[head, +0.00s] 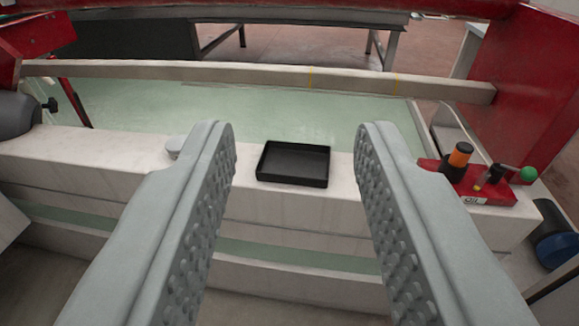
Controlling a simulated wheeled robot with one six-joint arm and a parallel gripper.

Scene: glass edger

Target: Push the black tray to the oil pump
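The black tray (293,180) is a shallow, empty rectangular tray. It lies flat on the white ledge of the machine, near the middle of the head view. The oil pump (468,180) is a red block with an orange-topped black knob, a small lever with a green ball and an "OIL" label. It sits at the right end of the same ledge. My gripper (296,140) is wide open and empty. Its two grey studded fingers show to the left and right of the tray in the picture, and neither visibly touches it.
Behind the ledge is a pale green trough (255,115) with a metal bar (260,75) across it. A red machine panel (530,85) stands at the right. A small light disc (177,146) lies by the left finger. Bare ledge shows between tray and right finger.

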